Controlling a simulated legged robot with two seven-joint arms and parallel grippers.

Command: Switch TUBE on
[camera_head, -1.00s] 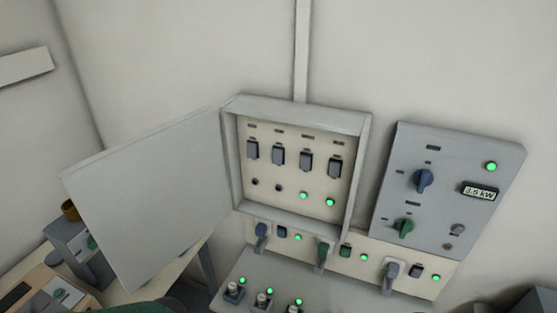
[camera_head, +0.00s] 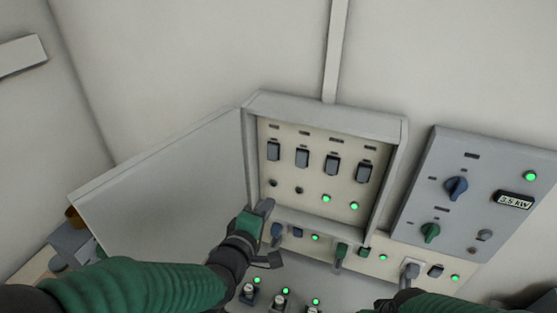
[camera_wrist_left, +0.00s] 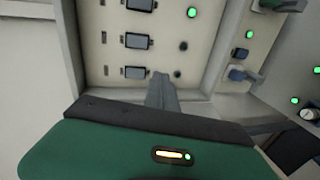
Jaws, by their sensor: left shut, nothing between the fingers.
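An open grey wall cabinet (camera_head: 392,180) holds a row of several dark breaker switches, including a leftmost switch (camera_head: 273,151) and a second switch (camera_head: 302,158). The labels are too small to read, so I cannot tell which is TUBE. The lamps under the two left switches are dark; the lamps under the two right ones glow green. My left gripper (camera_head: 266,207) is shut and empty at the cabinet's lower left, below the leftmost switch. In the left wrist view its fingertips (camera_wrist_left: 162,80) appear near the end switch (camera_wrist_left: 135,72) and its dark lamp (camera_wrist_left: 177,74).
The cabinet door (camera_head: 165,195) stands open to the left. A grey panel (camera_head: 470,205) with knobs and a 3.5 kW display is at right. Sockets with plugs (camera_head: 342,252) lie below the cabinet. My right arm (camera_head: 440,304) shows at the bottom edge, its gripper unclear.

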